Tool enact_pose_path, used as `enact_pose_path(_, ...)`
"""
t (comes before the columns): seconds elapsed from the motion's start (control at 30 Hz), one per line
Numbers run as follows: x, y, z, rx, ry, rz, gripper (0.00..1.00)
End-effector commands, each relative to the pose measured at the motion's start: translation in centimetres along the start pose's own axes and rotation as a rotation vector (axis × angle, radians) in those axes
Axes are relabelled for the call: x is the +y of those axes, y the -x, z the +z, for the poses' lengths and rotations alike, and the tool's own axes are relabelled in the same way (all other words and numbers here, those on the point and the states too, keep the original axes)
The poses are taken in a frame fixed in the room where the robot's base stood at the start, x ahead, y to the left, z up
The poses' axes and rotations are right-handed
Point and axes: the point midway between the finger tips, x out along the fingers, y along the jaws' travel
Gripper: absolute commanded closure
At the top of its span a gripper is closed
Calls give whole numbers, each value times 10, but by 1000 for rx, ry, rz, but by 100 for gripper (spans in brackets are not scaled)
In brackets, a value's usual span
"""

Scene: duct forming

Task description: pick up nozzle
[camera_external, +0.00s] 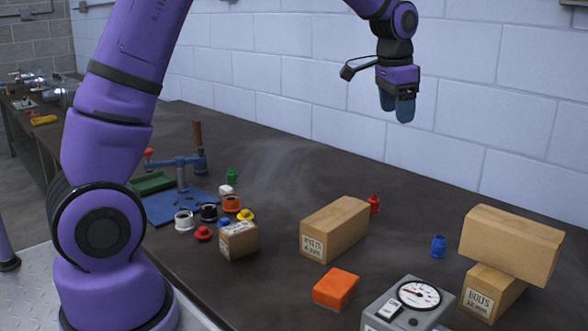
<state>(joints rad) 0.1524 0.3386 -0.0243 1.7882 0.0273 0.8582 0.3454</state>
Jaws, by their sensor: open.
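My gripper (397,106) hangs above the far side of the dark bench, fingers pointing down. It is open, with nothing seen between the fingers, and well apart from everything on the bench. Small nozzle-like pieces stand on the bench: a red one (374,203) behind a long cardboard box, a blue one (439,246) to the right, and a green one (232,174) at the left near the press. I cannot tell which of them is the nozzle. The red one is partly hidden by the box.
A long cardboard box (335,229), an orange block (336,288), a gauge box (408,306) and stacked cartons (511,240) stand on the bench (290,160). A blue hand press (182,172) and several small coloured parts lie left. A block wall (470,110) borders the back.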

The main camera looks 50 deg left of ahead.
Motion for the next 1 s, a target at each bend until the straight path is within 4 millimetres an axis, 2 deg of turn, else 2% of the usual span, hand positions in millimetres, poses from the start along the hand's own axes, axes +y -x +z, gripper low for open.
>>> enact_pose_path(0.03, 1, -20, -13, -15, -22, 8, 33)
enact_pose_path(0.3, 7, -116, -66, -68, -130, 41, 33)
enact_pose_path(0.5, 18, -192, -93, -105, -206, 65, 33)
enact_pose_path(0.6, 23, -223, -101, -119, -235, 75, 33)
enact_pose_path(0.73, 28, -248, -106, -129, -260, 83, 33)
enact_pose_path(1.0, 31, -270, -106, -133, -270, 87, 33)
